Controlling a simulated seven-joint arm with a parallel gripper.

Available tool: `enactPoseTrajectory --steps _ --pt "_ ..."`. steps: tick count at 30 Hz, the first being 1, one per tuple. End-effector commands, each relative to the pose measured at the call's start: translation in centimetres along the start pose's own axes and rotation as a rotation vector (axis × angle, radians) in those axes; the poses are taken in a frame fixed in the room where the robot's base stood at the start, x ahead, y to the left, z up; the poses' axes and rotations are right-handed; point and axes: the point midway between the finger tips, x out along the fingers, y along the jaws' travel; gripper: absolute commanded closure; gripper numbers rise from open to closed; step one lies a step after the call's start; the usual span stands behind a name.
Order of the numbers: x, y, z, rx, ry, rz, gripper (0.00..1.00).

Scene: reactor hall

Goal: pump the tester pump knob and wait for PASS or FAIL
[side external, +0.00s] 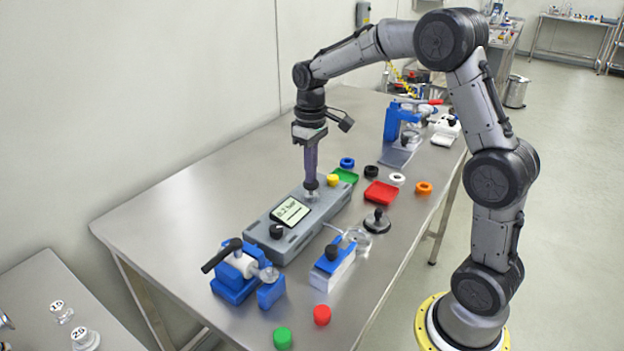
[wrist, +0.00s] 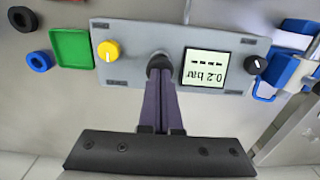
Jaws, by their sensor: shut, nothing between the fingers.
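The tester is a long grey box (side external: 262,238) on the steel table, with a tilted display (side external: 291,211). In the wrist view the display (wrist: 206,68) reads "0.2 bar" upside down, with a row of dashes; no PASS or FAIL shows. A yellow knob (side external: 333,180) sits at one end and a black knob (side external: 276,231) at the other. A dark round knob (wrist: 159,62) lies between the yellow knob and the display. My gripper (side external: 311,184) points down, its shut fingertips at this dark knob, touching or just above it. The fingertips partly hide the knob.
A green tray (side external: 345,176), a red tray (side external: 381,193) and several coloured rings lie beyond the tester. A blue clamp device (side external: 238,275) and a blue-and-white block (side external: 332,270) stand near it. Red and green caps (side external: 283,338) lie in front.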

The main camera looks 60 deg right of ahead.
Motion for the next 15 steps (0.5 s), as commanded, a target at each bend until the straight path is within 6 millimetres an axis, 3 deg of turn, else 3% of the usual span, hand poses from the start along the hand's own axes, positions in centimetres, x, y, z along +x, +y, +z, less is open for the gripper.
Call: enactPoseTrajectory --steps 15 --pt "1.6 0.0 0.1 0.000 -0.004 -0.001 1.00"
